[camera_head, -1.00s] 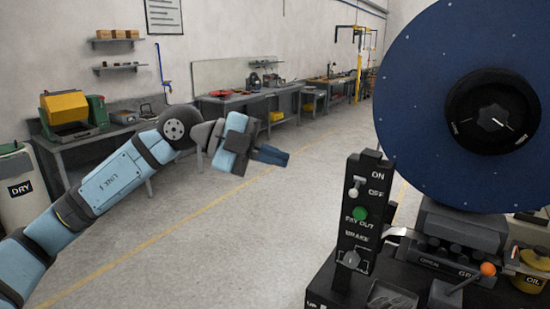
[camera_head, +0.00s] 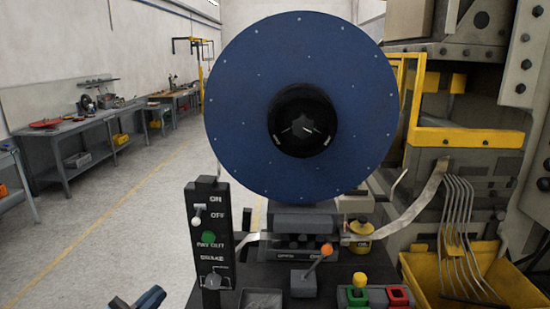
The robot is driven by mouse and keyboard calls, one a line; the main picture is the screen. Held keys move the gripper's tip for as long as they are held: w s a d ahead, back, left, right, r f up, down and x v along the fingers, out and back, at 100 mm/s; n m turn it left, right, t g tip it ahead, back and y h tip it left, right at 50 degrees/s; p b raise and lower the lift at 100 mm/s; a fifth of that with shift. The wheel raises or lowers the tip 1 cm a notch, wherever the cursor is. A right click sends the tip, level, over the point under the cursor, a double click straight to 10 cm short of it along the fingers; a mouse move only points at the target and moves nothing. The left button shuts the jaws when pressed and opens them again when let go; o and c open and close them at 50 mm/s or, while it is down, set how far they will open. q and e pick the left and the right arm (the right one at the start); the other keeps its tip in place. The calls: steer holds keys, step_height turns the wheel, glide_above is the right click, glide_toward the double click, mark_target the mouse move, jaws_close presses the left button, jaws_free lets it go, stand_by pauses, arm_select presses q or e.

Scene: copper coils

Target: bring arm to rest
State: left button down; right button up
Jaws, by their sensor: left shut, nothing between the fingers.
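Only the tip of my left gripper (camera_head: 150,297) shows, blue and dark, at the bottom edge of the head view, left of the black control panel (camera_head: 210,245). It is shut and empty, and it touches nothing that I can see. The rest of the left arm is out of the picture. My right gripper is not in view.
A large blue reel (camera_head: 300,170) stands in the middle behind the panel. An orange-knobbed lever (camera_head: 318,262) and green and red buttons are in front. A yellow bin (camera_head: 425,290) with bent metal strips is at right. Workbenches line the left wall; the floor (camera_head: 110,240) between is clear.

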arm_select(q)
steer(key=s+d+f+n+g+y, duration=0.1)
steer(key=s+f+n+g+y, duration=0.1)
steer(key=s+f, duration=0.4)
steer(key=s+d+f+n+g+y+p, duration=0.1)
steer(key=s+f+n+g+y, duration=0.1)
steer(key=s+f, duration=0.5)
steer(key=s+d+f+n+g+y+p, duration=0.1)
steer(key=s+f+n+y, duration=0.3)
steer(key=f, duration=1.1)
steer(key=shift+s+d+f+g+y, duration=0.2)
steer(key=shift+s+f+g+y, duration=0.2)
steer(key=shift+s+g+y, duration=0.65)
steer(key=shift+s, duration=0.1)
